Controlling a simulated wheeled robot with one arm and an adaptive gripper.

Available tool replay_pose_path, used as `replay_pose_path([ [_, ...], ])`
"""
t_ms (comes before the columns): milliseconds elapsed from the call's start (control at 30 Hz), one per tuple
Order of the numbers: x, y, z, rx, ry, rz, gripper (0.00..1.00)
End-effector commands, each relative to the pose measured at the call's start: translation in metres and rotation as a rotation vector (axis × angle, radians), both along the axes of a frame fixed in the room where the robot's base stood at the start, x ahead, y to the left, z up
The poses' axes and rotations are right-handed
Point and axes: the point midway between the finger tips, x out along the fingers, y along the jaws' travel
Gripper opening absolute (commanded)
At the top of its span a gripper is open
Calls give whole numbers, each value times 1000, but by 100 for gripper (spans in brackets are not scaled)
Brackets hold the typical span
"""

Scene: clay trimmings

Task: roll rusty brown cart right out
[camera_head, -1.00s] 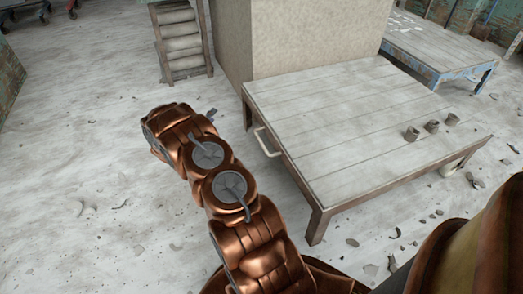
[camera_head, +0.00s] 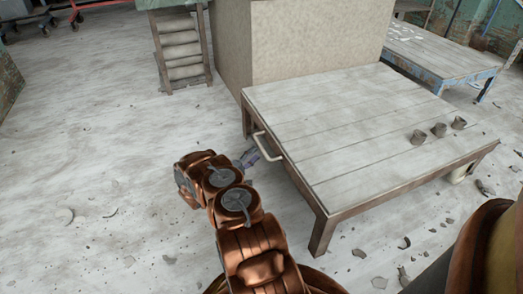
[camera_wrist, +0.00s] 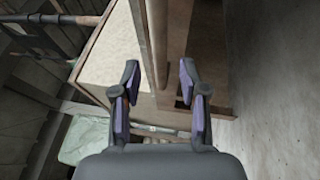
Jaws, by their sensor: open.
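The rusty brown cart (camera_head: 350,125) is a low table with a pale planked top, a brown frame and legs, in the middle right of the head view. A pale bar handle (camera_head: 264,148) sticks out from its left side. My gripper (camera_head: 250,158) is just left of the handle, close to it. In the wrist view my gripper (camera_wrist: 158,80) has its two fingers apart, with a pale bar (camera_wrist: 155,35), seemingly the handle, running between them. I cannot tell whether the fingers touch it. The cart's wheels are not visible.
A wooden rack (camera_head: 181,45) is at the back, and a blue-framed table (camera_head: 440,55) at the back right. The floor at left is largely clear, with scattered clay scraps.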

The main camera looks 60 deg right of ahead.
Motion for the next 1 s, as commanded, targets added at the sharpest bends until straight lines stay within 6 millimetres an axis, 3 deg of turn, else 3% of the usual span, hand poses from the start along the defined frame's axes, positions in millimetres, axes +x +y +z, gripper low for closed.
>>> replay_pose_path([
  [400, -9, -45, 6, 1, -2, -1, 43],
  [867, -9, -52, 9, 2, -1, 2, 43],
  [1000, -9, -52, 9, 1, -1, 2, 30],
])
